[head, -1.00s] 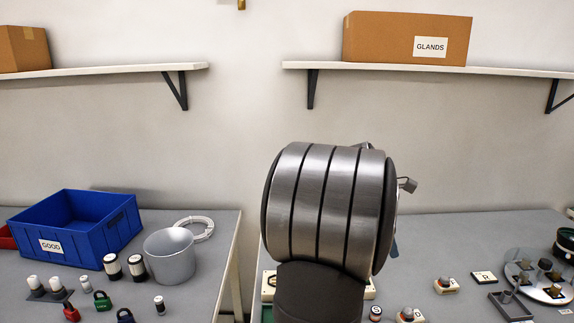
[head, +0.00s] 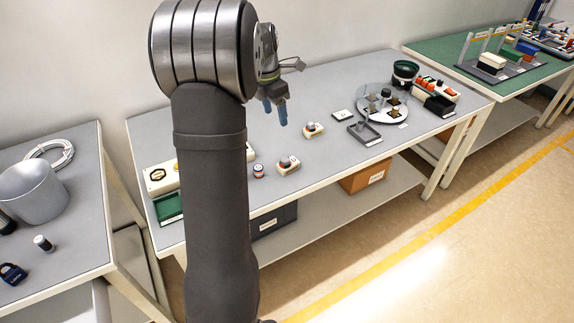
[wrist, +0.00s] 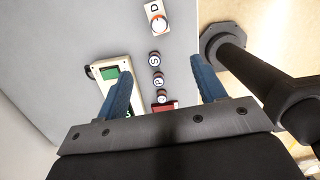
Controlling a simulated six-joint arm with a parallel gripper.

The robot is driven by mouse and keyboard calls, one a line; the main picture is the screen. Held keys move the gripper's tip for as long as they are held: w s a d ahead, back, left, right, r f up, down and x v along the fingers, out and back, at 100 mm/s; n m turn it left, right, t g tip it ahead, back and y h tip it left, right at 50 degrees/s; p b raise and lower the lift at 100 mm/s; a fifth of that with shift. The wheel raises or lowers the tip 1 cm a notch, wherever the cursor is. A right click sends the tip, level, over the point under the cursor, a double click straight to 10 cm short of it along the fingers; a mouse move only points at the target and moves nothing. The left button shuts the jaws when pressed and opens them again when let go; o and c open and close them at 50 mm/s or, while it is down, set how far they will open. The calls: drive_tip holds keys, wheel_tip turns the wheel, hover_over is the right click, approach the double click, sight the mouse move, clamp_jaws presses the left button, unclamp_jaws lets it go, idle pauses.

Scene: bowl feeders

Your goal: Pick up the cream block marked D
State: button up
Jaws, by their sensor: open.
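In the wrist view a cream block marked D (wrist: 158,18) lies at the top edge, with a round white and orange-red part on it. In the head view two similar cream blocks stand on the grey bench, a nearer one (head: 288,165) and a farther one (head: 314,130); their letters are too small to read. My gripper (head: 275,108) is open and empty above the bench, its blue fingers pointing down. In the wrist view the gripper (wrist: 160,68) has its fingers well apart, and the D block lies beyond the fingertips.
Several round lettered pieces (wrist: 155,61) lie in a row below the D block. A cream-framed green panel (wrist: 112,70) is beside the left finger. A grey tray (head: 364,132) and a round clear plate (head: 372,98) stand farther right. My arm hides part of the bench.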

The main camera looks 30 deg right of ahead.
drive_tip(key=y, duration=0.1)
hover_over(288, 158)
wheel_tip(288, 158, down, 4)
drive_tip(key=f, duration=1.1)
drive_tip(key=shift+s+d, duration=0.1)
drive_tip(key=shift+d, duration=0.1)
drive_tip(key=shift+a+f, duration=0.1)
drive_tip(key=shift+f, duration=3.1)
drive_tip(key=c, duration=1.2)
drive_tip(key=shift+r, duration=0.15)
